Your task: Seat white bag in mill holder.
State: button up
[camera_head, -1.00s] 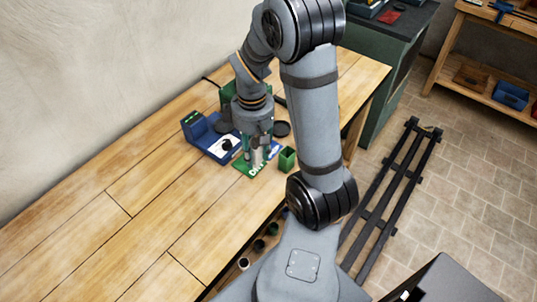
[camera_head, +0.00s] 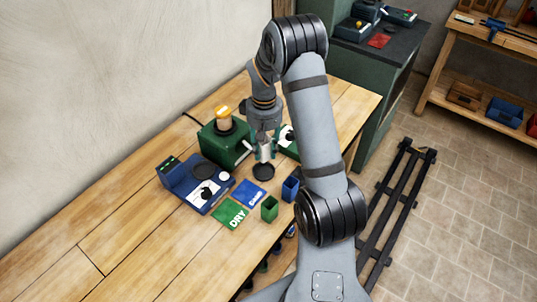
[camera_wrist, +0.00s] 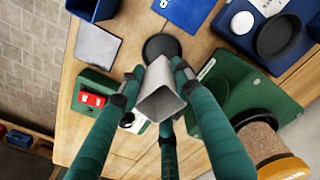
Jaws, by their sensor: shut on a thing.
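The white bag (camera_head: 264,152) is pale and square-mouthed. It also shows in the wrist view (camera_wrist: 159,100), where its mouth faces the camera. My gripper (camera_head: 263,147) is shut on it; in the wrist view its green fingers (camera_wrist: 158,84) press on the bag's sides. The mill (camera_head: 222,143) is a green box with an orange-rimmed hopper of brown grain, just left of the gripper. A black round disc (camera_head: 263,172) lies in front of the mill, close to the bag; I cannot tell whether it is the holder, nor whether the bag touches anything beneath.
A blue scale (camera_head: 197,187) stands left of the mats. A green DRY mat (camera_head: 230,214) and a blue mat (camera_head: 248,193) lie in front. A green bin (camera_head: 270,208) and a blue bin (camera_head: 290,188) stand near the table edge. A green box with a red switch (camera_wrist: 92,98) is close beside the gripper.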

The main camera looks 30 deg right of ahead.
jog(key=shift+s+a+m, duration=0.2)
jog(key=shift+a+m, duration=0.1)
jog(key=shift+a, duration=0.15)
jog(key=shift+f+b, duration=0.25)
jog(key=shift+b, duration=0.05)
jog(key=shift+d+f+b, duration=0.1)
jog(key=shift+f+b, duration=1.85)
jog(key=shift+f, duration=0.65)
jog(key=shift+f+b, duration=0.65)
jog(key=shift+b, duration=0.1)
jog(key=o, duration=0.9)
jog(key=shift+r, duration=0.15)
notch_tip(320, 180, up, 11)
jog(key=p, duration=0.8)
jog(key=shift+p, duration=0.4)
